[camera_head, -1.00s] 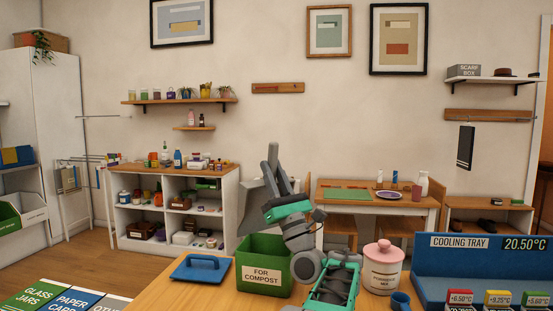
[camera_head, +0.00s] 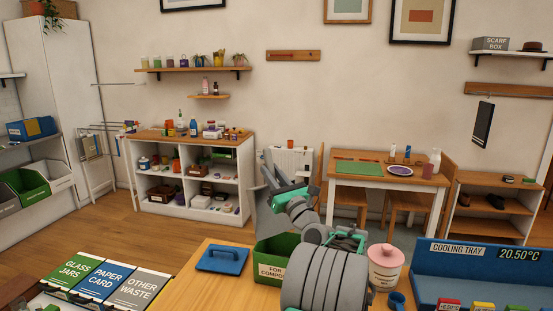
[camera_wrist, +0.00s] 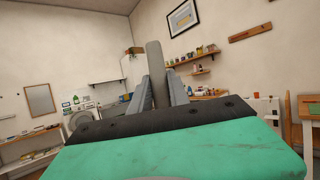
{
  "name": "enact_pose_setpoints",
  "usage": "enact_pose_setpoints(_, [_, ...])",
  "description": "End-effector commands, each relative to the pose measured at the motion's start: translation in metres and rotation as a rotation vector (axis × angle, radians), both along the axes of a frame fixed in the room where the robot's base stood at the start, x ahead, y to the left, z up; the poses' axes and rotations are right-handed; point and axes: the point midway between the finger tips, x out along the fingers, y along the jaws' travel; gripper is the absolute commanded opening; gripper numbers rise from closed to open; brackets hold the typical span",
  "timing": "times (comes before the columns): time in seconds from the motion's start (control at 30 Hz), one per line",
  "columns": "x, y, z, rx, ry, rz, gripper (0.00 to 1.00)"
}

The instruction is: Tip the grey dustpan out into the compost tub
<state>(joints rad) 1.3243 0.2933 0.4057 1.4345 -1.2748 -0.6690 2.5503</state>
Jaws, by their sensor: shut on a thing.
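My gripper (camera_head: 270,178) is shut on the handle of the grey dustpan (camera_head: 266,217). In the head view the pan hangs steeply tilted below and left of my fingers, over the back of the green compost tub (camera_head: 268,271). The tub is open-topped and labelled "FOR COMPOST"; my arm covers its right part. In the wrist view the grey handle (camera_wrist: 155,66) stands up between my fingers, and the pan is out of sight. I cannot see whether anything is in the pan or the tub.
A blue lid (camera_head: 222,259) lies on the wooden table left of the tub. A pink-lidded canister (camera_head: 384,266) and a blue cup (camera_head: 397,301) stand to the right, beside the blue cooling tray stand (camera_head: 470,268). Labelled waste bins (camera_head: 110,283) are at the lower left.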

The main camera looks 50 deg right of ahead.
Motion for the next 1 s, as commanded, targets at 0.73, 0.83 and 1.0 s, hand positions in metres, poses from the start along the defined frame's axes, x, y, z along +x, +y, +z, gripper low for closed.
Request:
enact_pose_setpoints(0.73, [0.070, -0.026, -0.028, 0.208, 0.544, 0.000, 0.00])
enact_pose_setpoints(0.83, [0.074, -0.028, -0.036, 0.229, 0.598, 0.002, 0.00])
enact_pose_setpoints(1.0, [0.091, -0.033, -0.069, 0.291, 0.782, 0.003, 0.00])
